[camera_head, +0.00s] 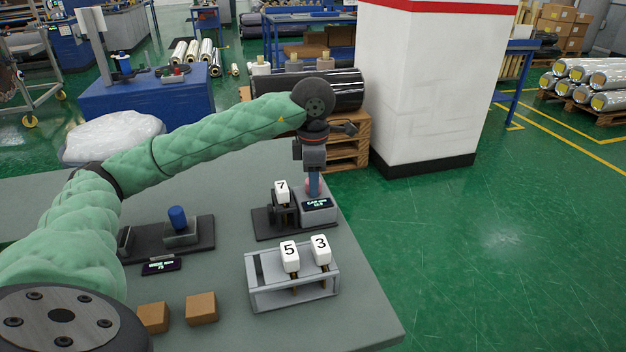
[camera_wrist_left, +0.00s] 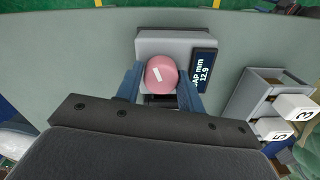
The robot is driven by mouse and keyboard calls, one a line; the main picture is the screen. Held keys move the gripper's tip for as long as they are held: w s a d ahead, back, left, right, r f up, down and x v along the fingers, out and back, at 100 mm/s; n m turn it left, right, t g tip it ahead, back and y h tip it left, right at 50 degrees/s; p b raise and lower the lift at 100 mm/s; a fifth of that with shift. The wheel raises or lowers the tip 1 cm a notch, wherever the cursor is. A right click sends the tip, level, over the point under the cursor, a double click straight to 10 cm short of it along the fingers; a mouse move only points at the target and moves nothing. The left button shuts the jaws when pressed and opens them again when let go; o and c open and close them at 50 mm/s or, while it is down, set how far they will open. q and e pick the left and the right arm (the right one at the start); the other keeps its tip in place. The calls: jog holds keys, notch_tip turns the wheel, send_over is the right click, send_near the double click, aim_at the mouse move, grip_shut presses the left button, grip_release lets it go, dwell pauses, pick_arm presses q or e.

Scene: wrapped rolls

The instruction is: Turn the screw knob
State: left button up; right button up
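The pink screw knob (camera_wrist_left: 161,74), with a white mark on top, sits on a grey block (camera_wrist_left: 170,44). A display (camera_wrist_left: 203,71) on this block reads "GAP mm 12.9". In the head view the knob (camera_head: 311,186) is mostly hidden by my left gripper (camera_head: 314,184), which points straight down over it. In the wrist view the blue fingers of my left gripper (camera_wrist_left: 161,84) lie on either side of the knob, with no gap that I can see. A white tag "7" (camera_head: 282,186) stands at the block's left on a dark base (camera_head: 262,225). My right gripper is not in view.
A grey rack (camera_head: 265,296) holds white tags "5" (camera_head: 289,251) and "3" (camera_head: 320,245). Two brown blocks (camera_head: 201,308) and a fixture with a blue knob (camera_head: 178,218) stand on the table (camera_head: 360,320). A white pillar (camera_head: 425,85) rises beyond the table.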

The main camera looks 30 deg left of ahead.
pick_arm(q)
jog(key=shift+o, duration=0.4)
jog(key=shift+r, duration=0.1)
notch_tip(320, 180, up, 6)
jog(key=shift+r, duration=0.95)
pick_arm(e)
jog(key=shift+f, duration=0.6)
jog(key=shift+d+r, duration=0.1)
